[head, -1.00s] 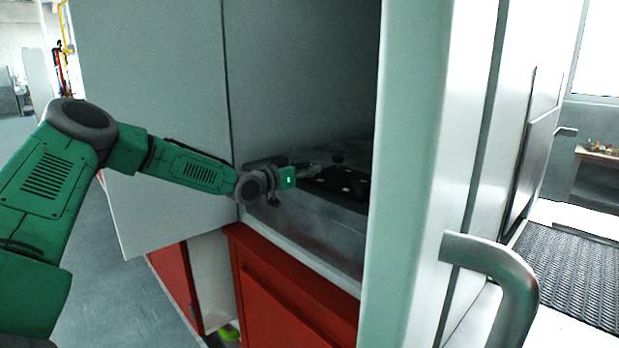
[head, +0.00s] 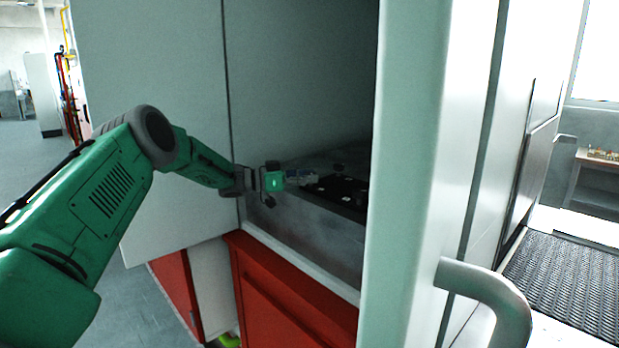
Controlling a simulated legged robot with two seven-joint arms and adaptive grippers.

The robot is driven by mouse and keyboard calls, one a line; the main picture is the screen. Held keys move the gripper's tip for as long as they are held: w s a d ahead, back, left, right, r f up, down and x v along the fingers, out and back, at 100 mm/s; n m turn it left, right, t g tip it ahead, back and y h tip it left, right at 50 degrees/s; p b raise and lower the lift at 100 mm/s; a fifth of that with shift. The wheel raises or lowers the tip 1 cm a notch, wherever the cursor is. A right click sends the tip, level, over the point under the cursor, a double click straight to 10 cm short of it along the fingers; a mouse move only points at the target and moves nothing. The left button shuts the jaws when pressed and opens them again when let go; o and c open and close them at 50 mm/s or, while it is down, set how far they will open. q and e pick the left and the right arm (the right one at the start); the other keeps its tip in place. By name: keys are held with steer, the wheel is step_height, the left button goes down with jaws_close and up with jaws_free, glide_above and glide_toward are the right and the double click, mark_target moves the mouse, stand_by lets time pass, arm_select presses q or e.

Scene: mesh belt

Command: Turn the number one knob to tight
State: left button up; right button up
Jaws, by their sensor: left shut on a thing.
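The black knob panel (head: 345,192) sits inside the open grey cabinet, on a dark metal ledge. Several small knobs show on it, but their numbers are too small to read. One dark knob (head: 339,167) stands near the panel's back edge. My left gripper (head: 306,179) reaches in from the left and is shut at the panel's left end. What lies between its fingers is too small and dark to make out; it may be a knob. My right gripper is not in view.
A pale green cabinet post (head: 410,170) with a metal handle (head: 490,285) stands at the right of the opening. Red cabinet fronts (head: 290,300) lie below. A dark mesh belt (head: 565,275) is at far right, with a table behind.

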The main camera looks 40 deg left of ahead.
arm_select(q)
steer(key=shift+f, duration=0.2)
steer(key=o, duration=1)
steer(key=shift+o, duration=1)
steer(key=shift+a, duration=0.1)
steer(key=shift+w+a, duration=0.1)
steer(key=shift+w, duration=0.05)
steer(key=shift+s+a, duration=0.1)
steer(key=shift+s, duration=0.1)
steer(key=v, duration=1.1)
steer(key=shift+a+f, duration=0.15)
steer(key=shift+a, duration=0.25)
steer(key=shift+s, duration=0.1)
